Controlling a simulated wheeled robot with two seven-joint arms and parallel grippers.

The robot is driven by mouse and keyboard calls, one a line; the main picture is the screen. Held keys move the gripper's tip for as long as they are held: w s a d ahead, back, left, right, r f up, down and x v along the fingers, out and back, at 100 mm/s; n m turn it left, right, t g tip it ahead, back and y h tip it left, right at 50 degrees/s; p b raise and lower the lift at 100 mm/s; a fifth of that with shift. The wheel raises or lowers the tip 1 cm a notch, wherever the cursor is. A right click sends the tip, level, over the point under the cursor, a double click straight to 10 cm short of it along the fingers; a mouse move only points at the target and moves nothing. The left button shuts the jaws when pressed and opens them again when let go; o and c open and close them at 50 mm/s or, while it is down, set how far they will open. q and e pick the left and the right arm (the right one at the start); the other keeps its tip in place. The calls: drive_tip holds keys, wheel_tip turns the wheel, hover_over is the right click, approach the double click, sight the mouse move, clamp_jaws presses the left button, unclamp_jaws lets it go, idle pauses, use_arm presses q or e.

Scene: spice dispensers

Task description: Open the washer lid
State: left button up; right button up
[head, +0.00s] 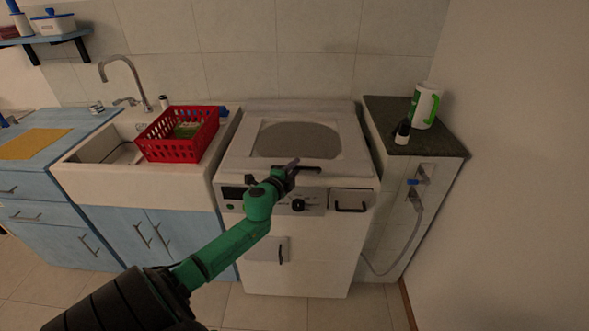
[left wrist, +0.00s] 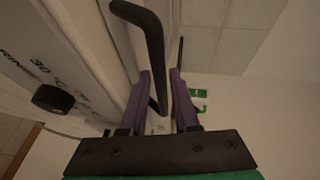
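The white washer (head: 335,245) stands in the middle of the head view, with its top lid (head: 245,150) lying flat and shut; a grey window (head: 297,141) is set in the lid. A dark lid handle (head: 310,169) runs along the lid's front edge. My left gripper (head: 293,164) is at the handle's left part. My right gripper is out of view.
A control knob (head: 298,204) and drawer handle (head: 350,208) are on the washer's front. A red basket (head: 172,150) stands at the sink to the left. A dark-topped counter (head: 420,143) with a white-green jug (head: 424,106) stands right. The lid's top is clear.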

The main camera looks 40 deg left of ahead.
use_arm(q)
clamp_jaws()
idle(1.4)
